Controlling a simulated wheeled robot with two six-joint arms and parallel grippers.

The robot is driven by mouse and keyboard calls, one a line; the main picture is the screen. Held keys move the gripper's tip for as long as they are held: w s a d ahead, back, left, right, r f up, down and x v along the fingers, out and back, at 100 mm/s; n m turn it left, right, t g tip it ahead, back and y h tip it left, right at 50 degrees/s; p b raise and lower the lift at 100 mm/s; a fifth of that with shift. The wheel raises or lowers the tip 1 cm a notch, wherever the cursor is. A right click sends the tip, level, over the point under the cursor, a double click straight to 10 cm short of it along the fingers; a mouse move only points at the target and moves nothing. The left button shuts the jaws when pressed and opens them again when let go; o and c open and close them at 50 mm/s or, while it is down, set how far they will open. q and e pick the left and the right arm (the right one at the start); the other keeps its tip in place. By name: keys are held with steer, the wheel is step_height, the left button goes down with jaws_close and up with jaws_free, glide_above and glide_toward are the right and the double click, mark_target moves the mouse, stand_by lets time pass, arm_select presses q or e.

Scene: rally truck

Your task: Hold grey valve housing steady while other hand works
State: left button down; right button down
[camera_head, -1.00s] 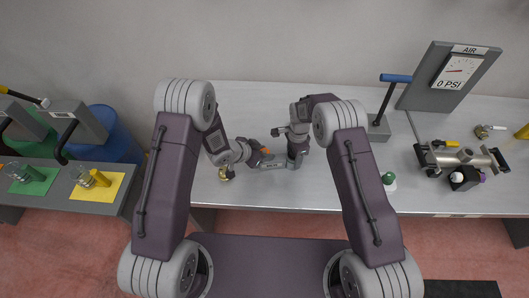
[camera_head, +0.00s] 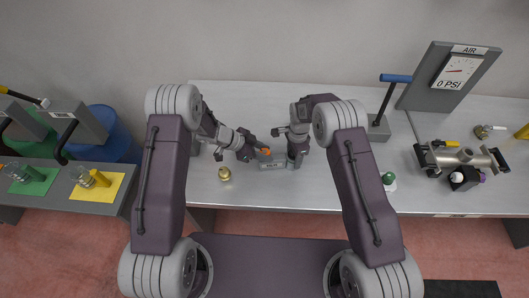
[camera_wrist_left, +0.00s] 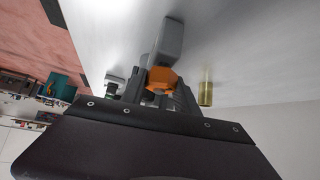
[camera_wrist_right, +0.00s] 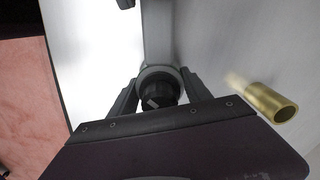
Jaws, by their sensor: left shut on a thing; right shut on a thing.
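The grey valve housing (camera_head: 272,166) is a small block on the workbench, in the middle of the head view. It also shows in the left wrist view (camera_wrist_left: 172,40) and the right wrist view (camera_wrist_right: 157,30). My right gripper (camera_head: 297,156) is shut on its right end, around a round grey collar with a dark centre (camera_wrist_right: 158,92). An orange part (camera_head: 265,152) sits at the housing's left end. My left gripper (camera_head: 257,147) is shut on this orange part, which shows between its fingers in the left wrist view (camera_wrist_left: 162,80). The fingertips partly hide the join.
A brass fitting (camera_head: 225,174) stands apart, left of the housing. A blue-handled lever (camera_head: 393,80), an AIR gauge board (camera_head: 450,78), a metal valve assembly (camera_head: 460,160) and a green-topped item (camera_head: 388,179) are to the right. Bare bench (camera_head: 240,95) lies behind the grippers.

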arm_select(q)
steer(key=shift+d+m+g, duration=0.1)
steer(key=shift+m+g, duration=0.7)
steer(key=shift+m, duration=0.2)
steer(key=shift+s, duration=0.1)
steer(key=c, duration=0.9)
jaws_free()
steer(key=shift+r, duration=0.1)
steer(key=v, duration=0.7)
steer(key=shift+a, duration=0.3)
